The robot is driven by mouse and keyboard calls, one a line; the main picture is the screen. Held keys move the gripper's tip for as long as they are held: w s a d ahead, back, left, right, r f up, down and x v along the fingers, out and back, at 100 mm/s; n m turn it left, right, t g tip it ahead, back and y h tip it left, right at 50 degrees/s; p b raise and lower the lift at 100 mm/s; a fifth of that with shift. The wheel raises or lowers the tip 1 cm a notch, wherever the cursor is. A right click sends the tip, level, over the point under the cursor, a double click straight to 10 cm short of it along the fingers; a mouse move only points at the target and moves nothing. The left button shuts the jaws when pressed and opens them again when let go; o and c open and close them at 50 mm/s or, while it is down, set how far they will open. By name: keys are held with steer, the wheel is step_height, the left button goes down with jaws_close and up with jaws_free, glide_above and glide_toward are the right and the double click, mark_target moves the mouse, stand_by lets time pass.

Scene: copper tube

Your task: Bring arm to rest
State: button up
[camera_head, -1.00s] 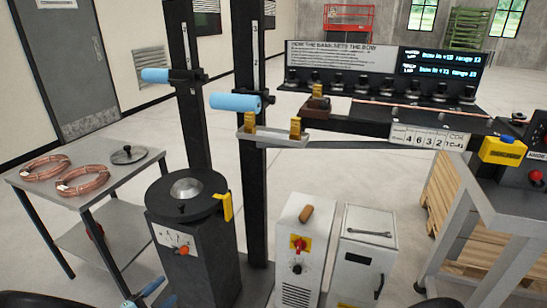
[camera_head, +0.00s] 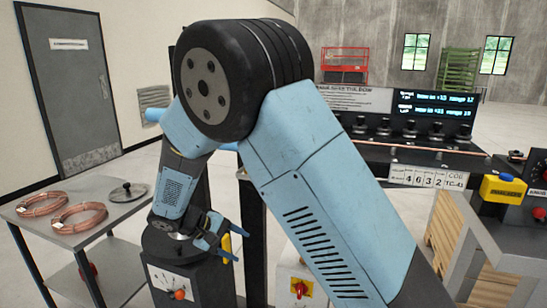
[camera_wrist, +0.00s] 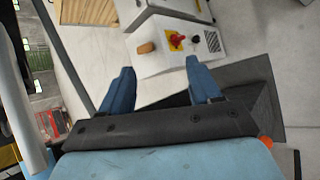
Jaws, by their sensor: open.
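My blue and black arm fills the middle of the head view, bent at a large black joint. My gripper (camera_head: 222,247) hangs at its end, just right of and in front of the top of the dark pedestal (camera_head: 174,276) with the dial. In the wrist view my gripper (camera_wrist: 157,85) shows two blue fingers spread wide apart with nothing between them. Beyond the fingers stands the white cabinet (camera_wrist: 172,57) with a red knob on a yellow plate. My arm hides most of the two black posts and much of the bench.
A grey table (camera_head: 32,237) at left carries copper coils (camera_head: 79,217) and a round lid (camera_head: 128,190). A copper tube (camera_head: 425,149) lies along the bench at right, near a yellow box (camera_head: 503,188). The floor (camera_head: 130,165) behind the table is clear.

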steer(key=s+d+r+m+g+y, duration=0.1)
steer(key=s+d+r+m+y, duration=0.15)
steer(key=d+r, duration=0.7)
steer(key=s+d+r+m+g+y, duration=0.1)
steer(key=d+r+m+y, duration=0.35)
steer(key=d, duration=0.75)
steer(key=s+d+r+m+t+y, duration=0.1)
steer(key=s+d+r+t, duration=0.1)
steer(key=s+d+r, duration=0.2)
steer(key=s+d+r+m+t+y, duration=0.1)
steer(key=s+d+r+m+t, duration=0.1)
steer(key=s+d+r, duration=0.3)
steer(key=s+d, duration=0.3)
steer(key=s, duration=0.4)
steer(key=shift+d, duration=0.3)
